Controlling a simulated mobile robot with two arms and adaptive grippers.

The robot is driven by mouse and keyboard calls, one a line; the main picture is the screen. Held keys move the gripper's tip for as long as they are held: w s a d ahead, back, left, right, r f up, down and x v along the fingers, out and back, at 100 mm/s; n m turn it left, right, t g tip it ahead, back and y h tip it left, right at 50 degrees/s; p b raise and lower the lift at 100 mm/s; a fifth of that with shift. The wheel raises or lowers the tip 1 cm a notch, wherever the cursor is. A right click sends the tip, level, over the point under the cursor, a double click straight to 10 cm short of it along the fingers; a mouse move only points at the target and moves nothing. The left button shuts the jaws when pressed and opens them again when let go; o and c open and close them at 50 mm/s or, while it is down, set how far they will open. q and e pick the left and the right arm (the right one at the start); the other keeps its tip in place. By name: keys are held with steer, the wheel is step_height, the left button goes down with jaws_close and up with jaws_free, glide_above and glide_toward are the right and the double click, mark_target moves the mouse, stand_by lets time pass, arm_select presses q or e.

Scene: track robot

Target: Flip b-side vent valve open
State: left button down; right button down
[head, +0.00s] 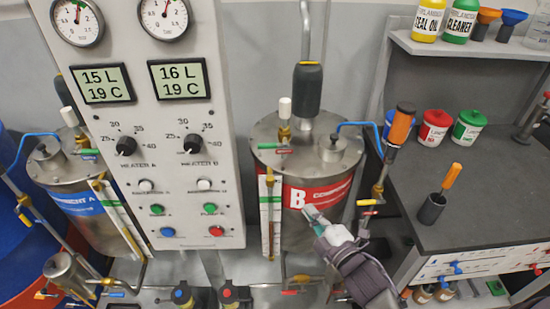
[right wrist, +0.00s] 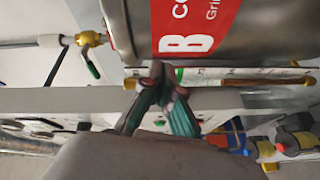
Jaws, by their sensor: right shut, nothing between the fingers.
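The B tank (head: 322,225) is a steel drum with a red label marked B; the label also shows in the right wrist view (right wrist: 218,18). On its lid stands a small brass valve (head: 283,134) under a white cylinder, with a thin red and green handle (head: 273,149) lying about level. A brass valve (right wrist: 90,39) with a dark green-tipped lever shows at upper left in the right wrist view. My right gripper (head: 308,212) is shut and empty in front of the B label, below the lid valve and apart from it. Its fingertips (right wrist: 157,76) meet in the wrist view. My left gripper is out of view.
A control panel (head: 190,110) with gauges and knobs stands left of the B tank. A sight tube (head: 269,215) runs down the tank's front left. A blue hose (head: 362,125) is at its right. A dark workbench (head: 490,195) holds jars and a screwdriver.

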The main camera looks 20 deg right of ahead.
mark_target(271, 146)
steer(key=r+n+y, duration=0.1)
steer(key=n+y, duration=0.2)
steer(key=n, duration=0.1)
steer(key=a+r+n+t+y, duration=0.1)
steer(key=r+n+y, duration=0.1)
steer(key=n, duration=0.3)
steer(key=s+a+r+n+y, duration=0.1)
steer(key=r+n+y, duration=0.1)
steer(key=n+y, duration=0.2)
steer(key=shift+r+n+y, duration=0.1)
steer(key=shift+n+y, duration=0.2)
steer(key=shift+y, duration=0.3)
steer(key=w+d+r+p+x, duration=0.1)
steer(key=p+x, duration=0.5)
steer(key=x, duration=0.6)
steer(key=shift+w+d+r, duration=0.3)
steer(key=shift+d+r, duration=0.1)
steer(key=shift+d, duration=0.15)
